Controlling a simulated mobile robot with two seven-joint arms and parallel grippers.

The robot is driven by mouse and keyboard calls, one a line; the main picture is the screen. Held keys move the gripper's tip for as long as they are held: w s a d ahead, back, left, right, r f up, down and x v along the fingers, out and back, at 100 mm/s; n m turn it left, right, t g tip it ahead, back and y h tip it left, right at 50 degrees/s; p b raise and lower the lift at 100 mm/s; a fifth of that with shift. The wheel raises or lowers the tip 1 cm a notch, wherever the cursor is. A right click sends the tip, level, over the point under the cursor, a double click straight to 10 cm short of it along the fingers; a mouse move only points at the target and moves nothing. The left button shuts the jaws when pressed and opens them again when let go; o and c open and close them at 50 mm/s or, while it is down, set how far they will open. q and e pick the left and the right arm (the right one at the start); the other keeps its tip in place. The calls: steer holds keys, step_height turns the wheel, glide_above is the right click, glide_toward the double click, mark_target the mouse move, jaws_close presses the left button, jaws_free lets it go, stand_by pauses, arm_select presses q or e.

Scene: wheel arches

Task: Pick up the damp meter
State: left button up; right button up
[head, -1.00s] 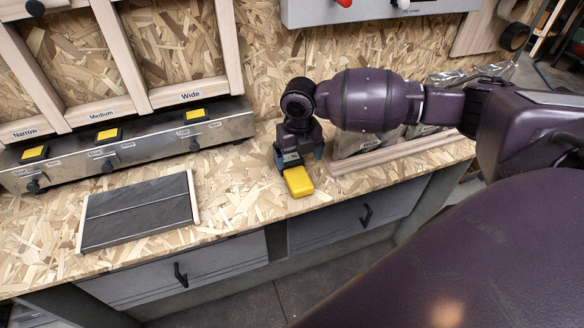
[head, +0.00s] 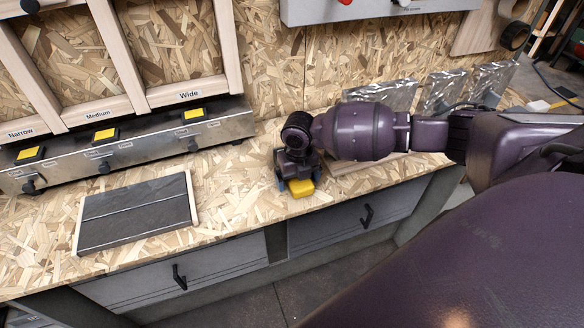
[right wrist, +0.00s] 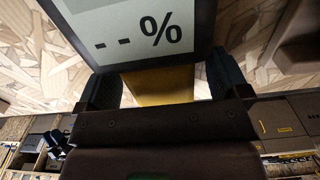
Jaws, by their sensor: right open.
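The damp meter is a yellow block (head: 301,188) on the wood-chip bench top near its front edge, partly hidden under my right gripper. In the right wrist view its grey display (right wrist: 140,30) reads "-- %" in a dark frame, with the yellow body (right wrist: 160,85) below. My right gripper (head: 299,181) is open over the meter, its blue-tipped fingers one on each side of the yellow body. I cannot tell whether the fingers touch it. My left gripper is not in view.
A dark panel with pale wooden side strips (head: 137,214) lies to the left. A metal control box (head: 125,145) with yellow-topped switches stands behind it, below wooden frames. Several foil-wrapped pieces (head: 440,92) stand to the right. Drawers (head: 350,222) are below the bench edge.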

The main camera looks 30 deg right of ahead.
steer(key=c, duration=0.9)
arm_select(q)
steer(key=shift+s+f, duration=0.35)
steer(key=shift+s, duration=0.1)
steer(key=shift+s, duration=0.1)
